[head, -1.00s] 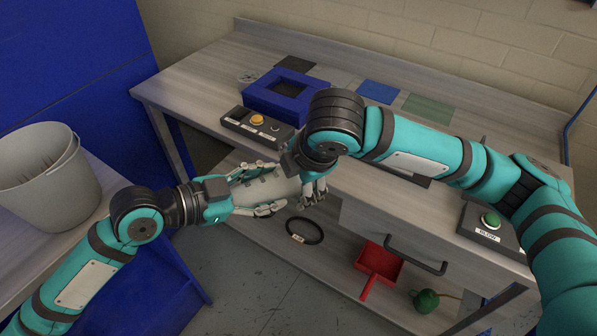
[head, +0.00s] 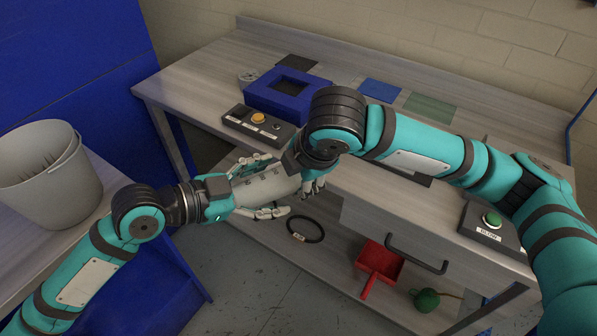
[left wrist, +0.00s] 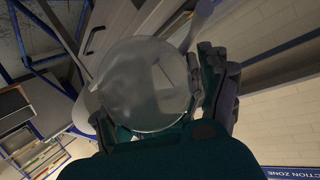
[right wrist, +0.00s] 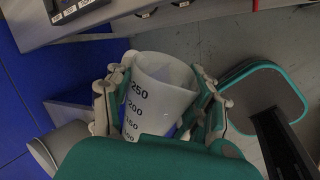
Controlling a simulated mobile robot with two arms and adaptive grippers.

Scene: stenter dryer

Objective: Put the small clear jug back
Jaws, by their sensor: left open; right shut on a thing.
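The small clear jug (head: 262,188) lies sideways between my two grippers in the head view, marks on its side. In the right wrist view the jug (right wrist: 157,92) shows black volume marks, and my right gripper (right wrist: 160,112) is shut on it with fingers on both sides. In the head view my right gripper (head: 310,184) is partly hidden behind its own wrist. My left gripper (head: 262,187) is open around the jug's other end. In the left wrist view the round clear jug (left wrist: 148,85) sits between the spread fingers of my left gripper (left wrist: 160,105).
A workbench (head: 200,80) carries a blue square frame (head: 287,95), a button box (head: 258,124) and another button box (head: 490,224). Below are a black ring (head: 306,230), red scoop (head: 379,266) and green ball-like item (head: 426,300). A grey bucket (head: 50,185) stands left.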

